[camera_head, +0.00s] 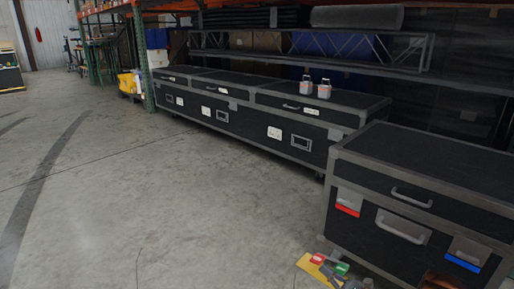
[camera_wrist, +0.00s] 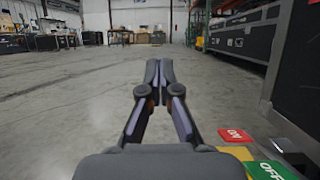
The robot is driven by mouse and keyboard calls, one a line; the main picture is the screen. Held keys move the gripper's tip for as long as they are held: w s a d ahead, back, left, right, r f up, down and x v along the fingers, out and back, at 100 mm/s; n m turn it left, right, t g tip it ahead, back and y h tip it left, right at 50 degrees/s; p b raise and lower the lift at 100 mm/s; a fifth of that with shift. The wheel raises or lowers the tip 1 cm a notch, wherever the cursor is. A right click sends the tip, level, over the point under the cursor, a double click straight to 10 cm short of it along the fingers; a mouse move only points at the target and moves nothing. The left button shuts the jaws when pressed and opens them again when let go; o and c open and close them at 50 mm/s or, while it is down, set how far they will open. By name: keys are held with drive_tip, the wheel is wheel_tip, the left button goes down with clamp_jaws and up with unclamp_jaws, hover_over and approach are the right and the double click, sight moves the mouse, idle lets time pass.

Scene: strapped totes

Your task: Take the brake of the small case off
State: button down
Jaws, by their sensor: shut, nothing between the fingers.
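The small case (camera_head: 400,185), black with grey metal edges, stands at the right in the head view. Its front has a red-marked latch, a blue-marked latch and handles. At its foot is the brake, a yellow plate (camera_head: 305,262) with a red pedal (camera_head: 318,259) and a green pedal (camera_head: 341,268). In the wrist view the red pedal (camera_wrist: 236,135) reads ON and the green pedal (camera_wrist: 270,170) reads OFF. My gripper (camera_wrist: 159,65) is shut and empty, low over the floor, with the pedals to its right and nearer the camera. Part of the brake is cut off by the frame edge.
A long black case (camera_head: 250,115) stands behind the small case, with two small light objects (camera_head: 315,88) on top. Racking rises behind it. A yellow object (camera_head: 128,83) stands farther back. The concrete floor (camera_head: 150,190) to the left is clear.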

drive_tip(key=s+a+r+n+g+y+p, duration=0.1)
drive_tip(key=s+a+r+n+g+p, duration=0.3)
drive_tip(key=r, duration=0.7)
drive_tip(key=s+a+r+n+g+p, duration=0.35)
drive_tip(key=a+r+g+p, duration=0.3)
drive_tip(key=r, duration=0.45)
drive_tip(key=s+a+r+n+g+y+p, duration=0.1)
drive_tip(key=s+a+r+n+g+p, duration=0.35)
drive_tip(key=r, duration=0.65)
drive_tip(key=s+a+r+n+g+h+p, duration=0.2)
drive_tip(key=s+r+n+g+h+p, duration=0.1)
drive_tip(key=s+r+p, duration=0.4)
drive_tip(key=s+a+r+n+g+h+p, duration=0.2)
drive_tip(key=s+a+r+n+h+p, duration=0.15)
drive_tip(key=s+r, duration=0.35)
drive_tip(key=s+d+r+n+t+h+p, duration=0.1)
drive_tip(key=s+d+r+n+h+p, duration=0.1)
drive_tip(key=s+d+r+h+p, duration=0.2)
drive_tip(key=s+d+r+n+t+h+p, duration=0.1)
drive_tip(key=s+d+r+n+h+p, duration=0.2)
drive_tip(key=s+d+r+p, duration=0.3)
drive_tip(key=s+d+r+n+t+h+p, duration=0.1)
drive_tip(key=s+d+r+h+p, duration=0.4)
drive_tip(key=r+p, duration=0.6)
wheel_tip(320, 180, up, 3)
drive_tip(key=shift+s+r+n+t+h, duration=0.1)
drive_tip(key=shift+s+n+t+h, duration=0.3)
drive_tip(key=shift+s+n, duration=0.25)
